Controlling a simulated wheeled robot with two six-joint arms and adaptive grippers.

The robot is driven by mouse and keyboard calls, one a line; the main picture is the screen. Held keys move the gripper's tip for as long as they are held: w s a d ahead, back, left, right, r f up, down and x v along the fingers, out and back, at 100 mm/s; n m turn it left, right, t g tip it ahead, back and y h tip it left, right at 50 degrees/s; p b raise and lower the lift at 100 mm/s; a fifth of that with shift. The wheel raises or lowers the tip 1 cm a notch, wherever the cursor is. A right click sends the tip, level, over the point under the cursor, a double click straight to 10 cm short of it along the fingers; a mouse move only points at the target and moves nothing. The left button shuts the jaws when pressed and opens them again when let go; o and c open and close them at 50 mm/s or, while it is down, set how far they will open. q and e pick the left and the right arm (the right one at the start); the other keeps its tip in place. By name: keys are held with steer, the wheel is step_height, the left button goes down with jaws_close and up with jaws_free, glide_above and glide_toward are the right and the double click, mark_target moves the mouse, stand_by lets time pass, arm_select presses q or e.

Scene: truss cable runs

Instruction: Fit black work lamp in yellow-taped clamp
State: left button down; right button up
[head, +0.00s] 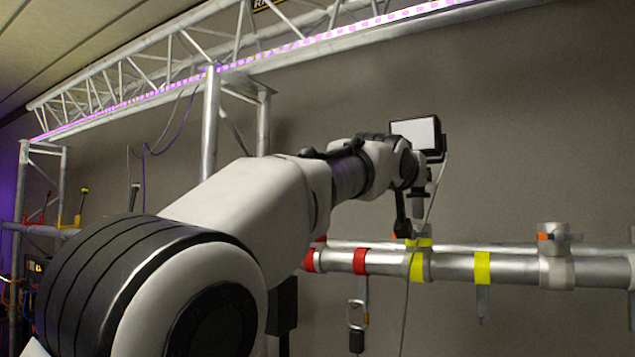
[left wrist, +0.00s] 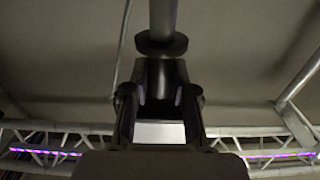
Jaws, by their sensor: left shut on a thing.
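The black work lamp (head: 436,140) with a pale square face is up at the end of my left arm in the head view. My left gripper (left wrist: 160,100) is shut on it; the lamp's grey stem (left wrist: 162,15) and black collar (left wrist: 162,44) show beyond the fingers in the left wrist view. In the head view the stem points down, above the yellow-taped clamp (head: 418,243) on the silver rail. The clamp is partly hidden by a dark part, so I cannot tell whether the stem touches it. My right gripper is not in view.
The horizontal rail (head: 520,268) also carries red tape (head: 360,262), a second yellow band (head: 483,268) and another clamp (head: 555,240) with an orange tip. A strap with a carabiner (head: 357,315) hangs below. A thin cable (head: 408,290) runs down past the rail. A lit truss (head: 220,65) crosses above.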

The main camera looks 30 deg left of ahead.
mark_target(417, 204)
arm_select(q)
steer(key=shift+f+b, duration=2.25)
steer(key=shift+f, duration=0.2)
stand_by(0.6)
steer(key=c, duration=0.9)
jaws_free()
steer(key=shift+s, duration=0.1)
steer(key=shift+o, duration=0.2)
steer(key=shift+f, duration=0.1)
